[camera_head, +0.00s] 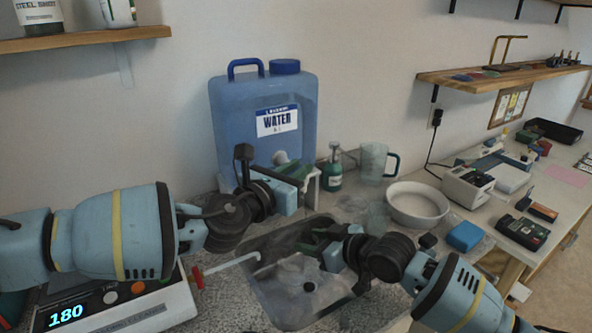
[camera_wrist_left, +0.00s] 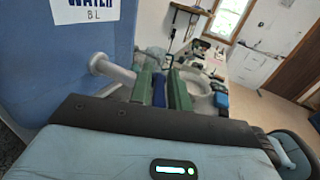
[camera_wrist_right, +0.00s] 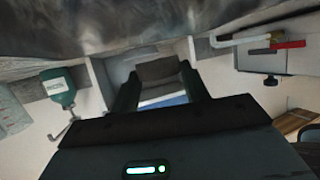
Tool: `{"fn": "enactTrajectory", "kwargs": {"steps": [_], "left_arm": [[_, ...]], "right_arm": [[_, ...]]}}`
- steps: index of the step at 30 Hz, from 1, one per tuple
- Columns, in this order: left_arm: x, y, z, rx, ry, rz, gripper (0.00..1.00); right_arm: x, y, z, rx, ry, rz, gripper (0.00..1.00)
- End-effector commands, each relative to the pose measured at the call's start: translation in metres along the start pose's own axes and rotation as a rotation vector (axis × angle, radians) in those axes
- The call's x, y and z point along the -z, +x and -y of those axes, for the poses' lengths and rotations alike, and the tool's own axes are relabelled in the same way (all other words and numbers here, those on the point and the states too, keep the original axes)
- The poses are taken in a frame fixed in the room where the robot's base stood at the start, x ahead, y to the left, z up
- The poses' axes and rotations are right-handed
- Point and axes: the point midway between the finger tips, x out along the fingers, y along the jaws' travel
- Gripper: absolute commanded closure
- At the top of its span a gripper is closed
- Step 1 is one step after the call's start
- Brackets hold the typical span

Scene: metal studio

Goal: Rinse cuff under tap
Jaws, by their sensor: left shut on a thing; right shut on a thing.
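The blue water jug (camera_head: 262,115) stands upright behind the sink (camera_head: 290,285). Its pale tap (camera_head: 280,157) projects from the front and shows closely in the left wrist view (camera_wrist_left: 108,70). My left gripper (camera_head: 297,172) is at the tap, its green fingers closed on a small blue piece (camera_wrist_left: 159,90), apparently the tap's handle. My right gripper (camera_head: 318,240) is low over the sink, below and in front of the tap. It is shut on a dark grey piece (camera_wrist_right: 158,70), apparently the cuff, whose shape is mostly hidden. I cannot tell whether water runs.
A green bottle (camera_head: 333,170), glass mug (camera_head: 373,162), white bowl (camera_head: 417,205) and blue block (camera_head: 465,236) stand to the right. A shelf (camera_head: 500,76) overhangs the right counter.

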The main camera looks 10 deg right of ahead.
Motion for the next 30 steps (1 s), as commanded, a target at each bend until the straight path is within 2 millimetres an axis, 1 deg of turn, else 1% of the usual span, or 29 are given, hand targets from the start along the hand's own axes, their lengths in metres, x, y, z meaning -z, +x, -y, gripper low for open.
{"fn": "enactTrajectory", "kwargs": {"steps": [15, 30], "left_arm": [[-0.0033, 0.0018, -0.0041, 0.245, -0.004, 0.007, 1.0], [-0.0046, 0.0035, -0.0088, 0.424, 0.002, 0.004, 1.0]], "right_arm": [[0.0006, -0.0002, 0.0, 0.0, 0.0, -0.001, 0.77], [0.001, -0.0003, -0.0001, 0.0, -0.001, -0.001, 0.77]]}}
